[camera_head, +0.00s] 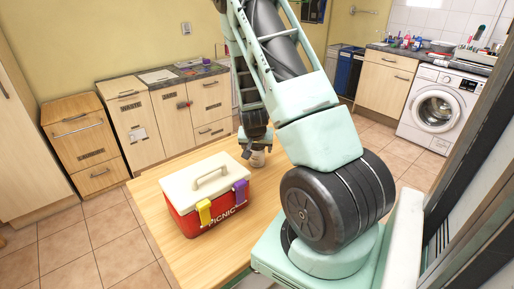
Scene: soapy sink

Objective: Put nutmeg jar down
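A small pale jar (258,158), likely the nutmeg jar, is at the tips of my gripper (254,149), low over or on the wooden table (187,268) just right of the picnic box. My gripper points down, and its dark fingers reach the upper part of the jar. The jar looks upright. It is too small to tell whether the fingers close on it or whether its base touches the table.
A red picnic box (208,195) with a cream lid, yellow and purple clasps stands on the table left of my gripper. The table's front left is clear. Wooden cabinets (130,130) line the back wall; a washing machine (435,108) stands at the right.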

